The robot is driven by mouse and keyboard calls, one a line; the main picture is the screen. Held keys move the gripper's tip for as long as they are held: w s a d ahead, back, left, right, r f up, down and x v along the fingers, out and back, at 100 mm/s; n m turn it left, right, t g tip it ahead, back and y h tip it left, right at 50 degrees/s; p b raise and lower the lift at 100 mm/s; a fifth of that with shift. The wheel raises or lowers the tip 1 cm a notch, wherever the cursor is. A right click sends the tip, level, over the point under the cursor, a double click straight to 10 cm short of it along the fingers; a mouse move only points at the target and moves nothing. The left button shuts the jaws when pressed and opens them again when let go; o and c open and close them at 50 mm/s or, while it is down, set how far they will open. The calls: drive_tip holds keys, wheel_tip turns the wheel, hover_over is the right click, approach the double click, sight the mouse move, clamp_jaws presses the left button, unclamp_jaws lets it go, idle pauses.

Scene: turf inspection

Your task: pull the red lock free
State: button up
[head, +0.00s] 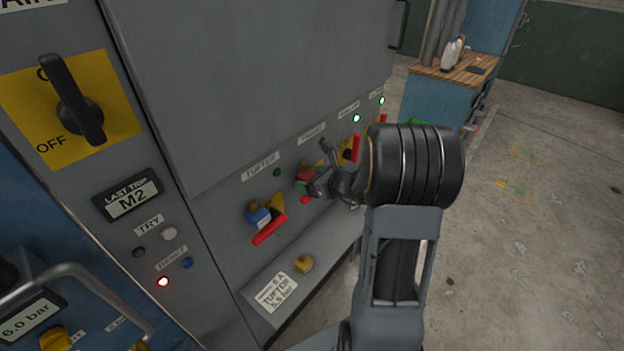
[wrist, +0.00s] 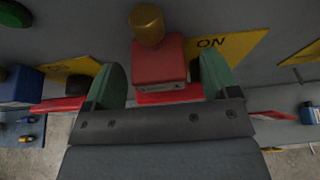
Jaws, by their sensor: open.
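The red lock (wrist: 159,62) is a red block with a brass-coloured round piece (wrist: 147,24) at its top, in the middle of the wrist view. A red bar (wrist: 170,95) shows just below it. My gripper (wrist: 164,76) is open, with one green fingertip on each side of the lock. In the head view the lock (head: 306,173) is on the grey panel, partly hidden by my gripper (head: 311,186).
A blue lock (head: 258,216) with a red handle (head: 269,230) is left of the red lock on the panel (head: 210,215). More red handles (head: 356,148) are to the right. A yellow knob (head: 303,264) sits below. The floor at right is open.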

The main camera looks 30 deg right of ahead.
drive_tip(key=shift+c, duration=0.5)
drive_tip(key=c, duration=1)
drive_tip(key=o, duration=0.4)
drive_tip(key=c, duration=0.3)
